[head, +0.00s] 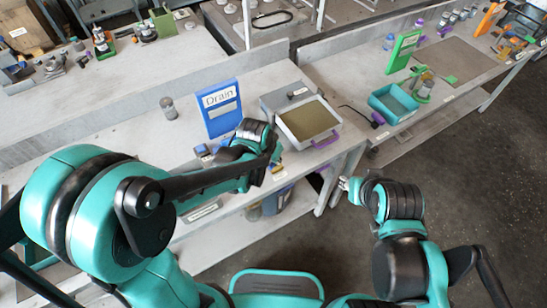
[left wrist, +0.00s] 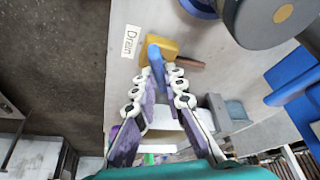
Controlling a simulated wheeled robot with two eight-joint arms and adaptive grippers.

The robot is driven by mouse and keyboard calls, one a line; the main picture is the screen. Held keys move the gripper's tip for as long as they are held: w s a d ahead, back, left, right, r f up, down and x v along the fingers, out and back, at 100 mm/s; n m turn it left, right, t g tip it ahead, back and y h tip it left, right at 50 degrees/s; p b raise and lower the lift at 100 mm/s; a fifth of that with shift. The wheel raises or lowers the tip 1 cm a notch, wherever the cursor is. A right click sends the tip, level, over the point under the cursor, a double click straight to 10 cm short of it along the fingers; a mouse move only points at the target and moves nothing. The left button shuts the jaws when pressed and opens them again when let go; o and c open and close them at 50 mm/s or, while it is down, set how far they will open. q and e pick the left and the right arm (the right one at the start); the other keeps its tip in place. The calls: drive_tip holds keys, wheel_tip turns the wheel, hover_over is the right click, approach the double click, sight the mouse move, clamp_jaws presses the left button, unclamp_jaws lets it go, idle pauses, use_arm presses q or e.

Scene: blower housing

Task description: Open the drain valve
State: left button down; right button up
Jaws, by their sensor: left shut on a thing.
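The drain valve shows in the left wrist view as a yellow body (left wrist: 168,46) with a blue lever handle (left wrist: 155,57) and a brown stub at its side. It sits on the grey bench beside a white "Drain" label (left wrist: 130,41). My left gripper (left wrist: 165,76) is shut on the blue handle, its fingers on either side of it. In the head view, my left gripper (head: 273,164) is at the bench's front edge and mostly hides the valve. My right gripper (head: 345,184) is off the bench over the floor; its finger opening is too small to judge.
A blue "Drain" board (head: 220,107) stands behind my left gripper. A grey tray-like box with a purple handle (head: 308,121) is to its right. A teal bin (head: 394,103) and green board (head: 403,51) stand on the right bench. Open floor (head: 450,190) lies at right.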

use_arm(q)
drive_tip(key=n+y, duration=0.1)
drive_tip(key=n, duration=0.1)
drive_tip(key=n+y, duration=0.1)
drive_tip(key=n, duration=0.1)
drive_tip(key=shift+d+n, duration=0.2)
drive_tip(key=shift+n, duration=0.1)
drive_tip(key=shift+d+n+y+b, duration=0.1)
drive_tip(key=shift+n+y+b, duration=0.65)
drive_tip(key=shift+n, duration=1.85)
drive_tip(key=c, duration=1.6)
unclamp_jaws()
drive_tip(key=shift+y, duration=0.25)
drive_tip(key=v, duration=1.2)
drive_tip(key=shift+r, duration=0.1)
drive_tip(key=shift+w, duration=0.1)
